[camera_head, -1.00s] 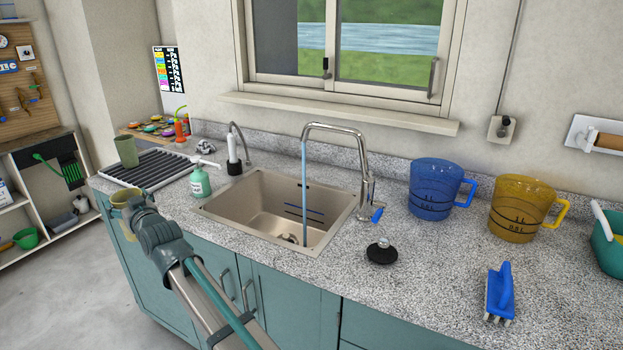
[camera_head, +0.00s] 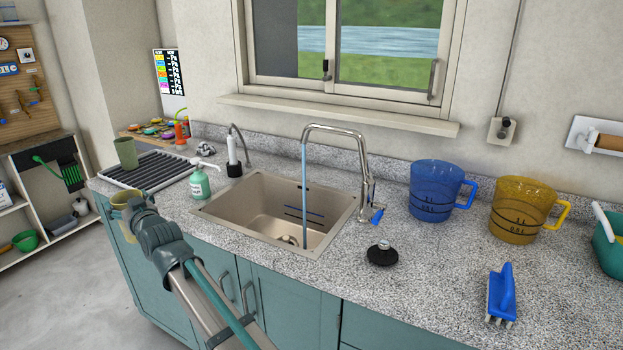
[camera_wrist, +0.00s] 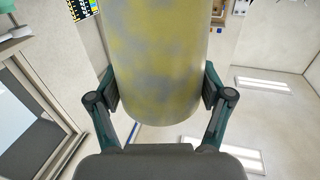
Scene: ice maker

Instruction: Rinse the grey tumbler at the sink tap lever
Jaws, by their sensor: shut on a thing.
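The grey tumbler (camera_wrist: 165,60) is coated with yellow patches and fills the upper middle of the wrist view. My gripper (camera_wrist: 160,92) is shut on it, one finger on each side. In the head view the tumbler (camera_head: 121,203) shows yellowish, partly hidden by my gripper (camera_head: 132,207), at the front left counter edge, left of the sink (camera_head: 232,232) and apart from it. The tap (camera_head: 352,140) has a blue-tipped lever (camera_head: 377,216) at its base on the right. A blue water stream (camera_head: 304,190) runs from the spout into the basin.
A green soap bottle (camera_head: 200,183) stands between the tumbler and the sink. Behind are a ribbed drainer (camera_head: 150,174) and a green cup (camera_head: 126,153). A black stopper (camera_head: 382,254), blue jug (camera_head: 436,190), yellow jug (camera_head: 520,212) and blue brush (camera_head: 500,294) stand right of the sink.

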